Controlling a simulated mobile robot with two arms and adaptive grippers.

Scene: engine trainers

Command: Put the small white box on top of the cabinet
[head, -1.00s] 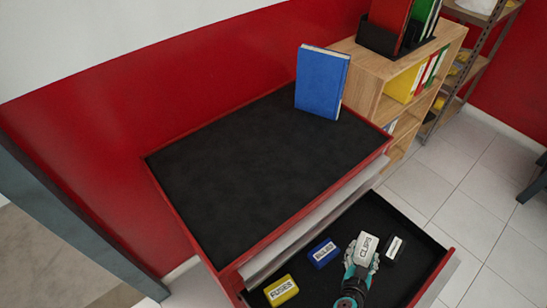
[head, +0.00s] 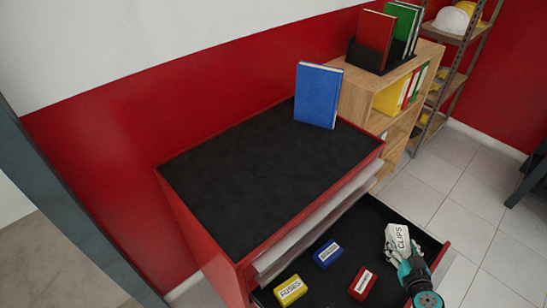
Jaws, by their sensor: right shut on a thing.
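The small white box (head: 398,236), labelled CLIPS, is in my right gripper (head: 397,246), which is shut on it over the right part of the open drawer. How high the box is above the drawer floor is hard to judge. The red cabinet (head: 220,250) has a black top (head: 265,180), wide and mostly bare, with a blue book (head: 318,95) standing at its far right corner. My left gripper is not in view.
In the open drawer (head: 345,225) lie a yellow box (head: 290,291), a blue box (head: 327,254) and a red box (head: 363,283). A wooden shelf (head: 365,85) with binders stands behind the cabinet at the right. A red and white wall runs behind.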

